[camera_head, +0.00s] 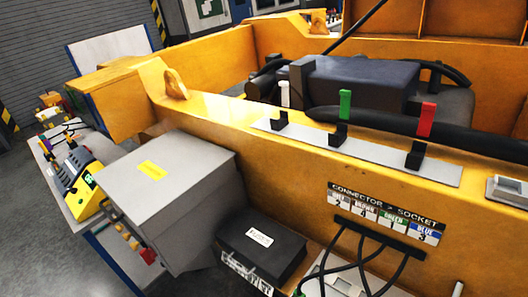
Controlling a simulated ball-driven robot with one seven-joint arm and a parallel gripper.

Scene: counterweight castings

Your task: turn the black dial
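I cannot make out a black dial for certain. A metal strip (385,165) on the yellow casting's top edge carries black brackets: one at the left (280,120), one in the middle (338,135) and one at the right (415,155). A green tab (345,104) stands above the middle bracket and a red tab (427,119) above the right one. A small light-coloured fitting (507,189) sits at the right edge; its details are too small to tell. My gripper is not in view.
A grey box (165,185) with coloured buttons (128,240) stands at the left front. A black labelled box (262,248) sits right of it. Black cables hang from a socket bar (380,238) below a connector sign (385,212). A bench (75,205) holds yellow devices. Grey floor shows at lower left.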

